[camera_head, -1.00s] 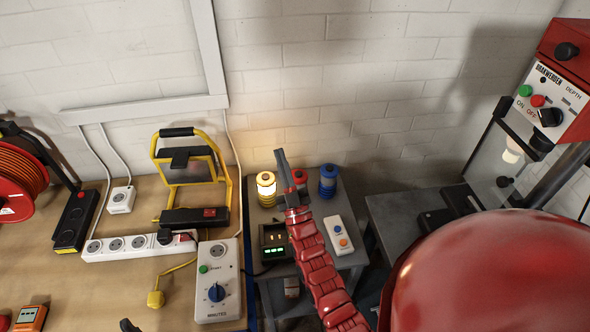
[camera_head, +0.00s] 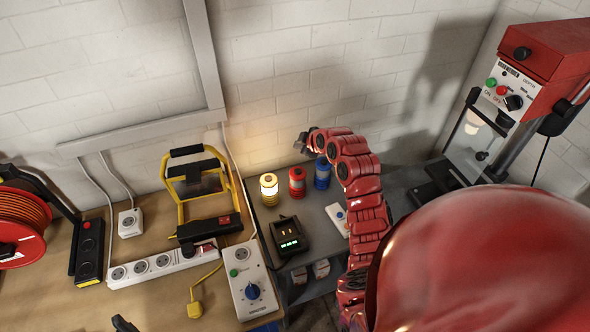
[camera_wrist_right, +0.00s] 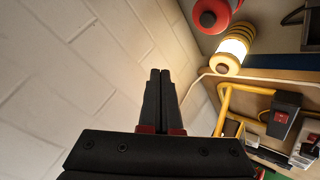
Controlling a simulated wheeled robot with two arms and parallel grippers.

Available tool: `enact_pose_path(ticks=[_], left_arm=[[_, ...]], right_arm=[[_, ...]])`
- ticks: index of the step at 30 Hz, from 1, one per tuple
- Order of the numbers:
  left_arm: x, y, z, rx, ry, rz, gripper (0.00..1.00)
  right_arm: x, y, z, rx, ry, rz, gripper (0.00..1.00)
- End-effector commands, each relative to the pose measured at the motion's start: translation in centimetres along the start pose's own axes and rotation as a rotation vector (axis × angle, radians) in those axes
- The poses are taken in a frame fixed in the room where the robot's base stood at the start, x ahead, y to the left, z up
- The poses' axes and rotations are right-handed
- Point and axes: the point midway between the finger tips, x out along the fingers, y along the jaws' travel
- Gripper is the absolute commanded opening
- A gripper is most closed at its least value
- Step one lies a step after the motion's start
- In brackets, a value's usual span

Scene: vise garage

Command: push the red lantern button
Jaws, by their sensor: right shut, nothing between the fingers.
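The red lantern (camera_head: 297,182) stands upright and unlit on the grey side table (camera_head: 312,217), between a lit yellow lantern (camera_head: 269,190) and a blue lantern (camera_head: 322,173). In the right wrist view the red lantern (camera_wrist_right: 213,13) is at the top edge, partly cut off, with a dark round spot on its end. My right gripper (camera_head: 301,143) is by the wall, above and behind the lanterns. Its closed, empty fingers (camera_wrist_right: 160,75) appear apart from the red lantern. A dark tip at the head view's bottom edge is probably my left gripper (camera_head: 122,323); its jaws are unclear.
A charger (camera_head: 289,237) and a white switch box (camera_head: 338,218) are in front of the lanterns. A yellow work lamp (camera_head: 200,195), power strip (camera_head: 160,264) and timer box (camera_head: 250,280) are at left. The drill press (camera_head: 520,85) is at right. The wall is close behind.

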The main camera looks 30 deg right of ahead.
Motion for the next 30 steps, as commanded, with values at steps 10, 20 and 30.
enact_pose_path(ticks=[10, 20, 30], left_arm=[[0.1, 0.0, 0.0, 0.000, 0.000, 0.000, 0.79], [0.0, 0.0, 0.0, 0.000, 0.000, 0.000, 0.79], [-0.8, 0.0, 0.1, 0.000, 0.000, 0.000, 0.79]], right_arm=[[-0.4, -0.2, 0.3, -0.014, -0.015, -0.031, 0.00], [0.2, -0.7, 0.8, -0.013, -0.016, -0.032, 0.00], [3.1, -2.9, 3.0, -0.011, -0.016, -0.033, 0.00]])
